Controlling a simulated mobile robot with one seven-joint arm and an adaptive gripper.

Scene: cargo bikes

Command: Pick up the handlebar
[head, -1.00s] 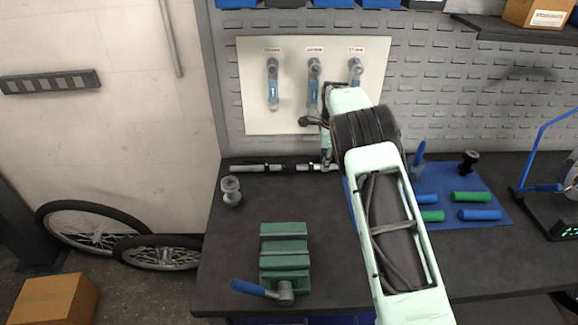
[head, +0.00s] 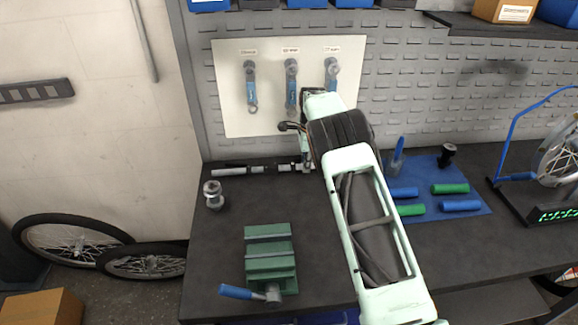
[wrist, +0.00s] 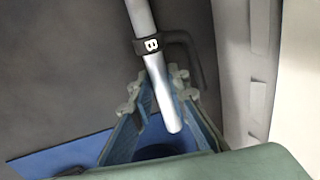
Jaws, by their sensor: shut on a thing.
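The handlebar (head: 250,169) is a straight bar with dark and silver sections, lying along the back of the dark workbench by the wall panel. Its right end is hidden behind my arm. In the wrist view the silver handlebar (wrist: 158,85) runs down between my two fingers, with a black collar marked "B" above them. My gripper (wrist: 160,115) is shut on the bar near its end. In the head view my gripper (head: 305,160) is mostly hidden by my arm. I cannot tell whether the bar is clear of the bench.
A green vise (head: 270,262) with a blue handle stands at the front. A small metal part (head: 213,194) stands left of it, farther back. A blue mat (head: 468,190) with blue and green grips lies right of my arm. Wrenches hang on a white board (head: 231,100) behind.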

